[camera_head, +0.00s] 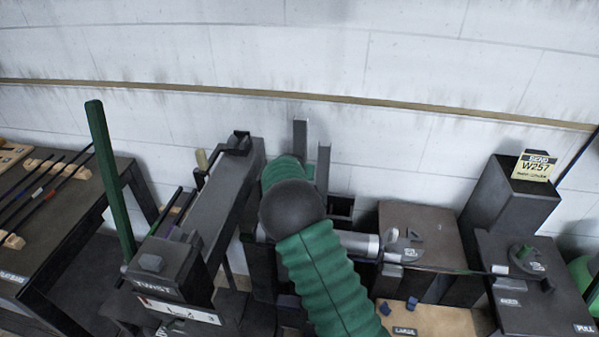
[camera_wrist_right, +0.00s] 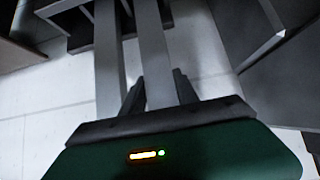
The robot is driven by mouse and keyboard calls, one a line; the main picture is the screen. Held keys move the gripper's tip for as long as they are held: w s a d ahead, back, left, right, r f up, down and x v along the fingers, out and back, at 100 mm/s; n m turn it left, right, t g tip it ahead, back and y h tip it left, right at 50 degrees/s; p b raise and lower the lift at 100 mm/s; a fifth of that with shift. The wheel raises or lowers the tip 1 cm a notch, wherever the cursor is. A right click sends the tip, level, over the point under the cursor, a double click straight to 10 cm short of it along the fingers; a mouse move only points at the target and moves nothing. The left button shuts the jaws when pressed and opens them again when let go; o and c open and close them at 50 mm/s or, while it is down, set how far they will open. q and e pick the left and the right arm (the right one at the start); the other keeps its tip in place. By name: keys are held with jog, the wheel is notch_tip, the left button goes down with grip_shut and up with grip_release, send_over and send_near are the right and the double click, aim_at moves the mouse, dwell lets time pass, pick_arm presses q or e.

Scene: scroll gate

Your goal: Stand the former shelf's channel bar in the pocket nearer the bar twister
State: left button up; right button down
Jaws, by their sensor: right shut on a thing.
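My right arm comes up from the bottom of the head view, and its dark round joint hides most of the right gripper. In the right wrist view, the right gripper (camera_wrist_right: 160,92) is shut on a grey channel bar (camera_wrist_right: 152,45). A second grey strip (camera_wrist_right: 107,55) runs beside it. Two upright grey bars show in the head view, a left one (camera_head: 300,138) and a right one (camera_head: 323,165); I cannot tell which is held. A dark open pocket (camera_head: 341,208) is just right of them; their lower ends are hidden. The bar twister (camera_head: 163,277), marked TWIST, stands left. My left gripper is out of view.
A long green lever (camera_head: 110,180) rises beside the twister. A bench (camera_head: 70,215) with thin rods is at far left. A brown-topped block (camera_head: 420,228) lies between. The white wall is behind.

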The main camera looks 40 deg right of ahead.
notch_tip(320, 180, down, 8)
jog(key=b, duration=0.7)
dwell(3.1)
jog(key=c, duration=0.8)
grip_release()
jog(key=shift+c, duration=0.2)
jog(key=shift+f, duration=0.1)
jog(key=o, duration=0.5)
jog(key=shift+c, duration=0.2)
notch_tip(320, 180, up, 7)
jog(key=p, duration=0.4)
jog(key=shift+p, duration=0.3)
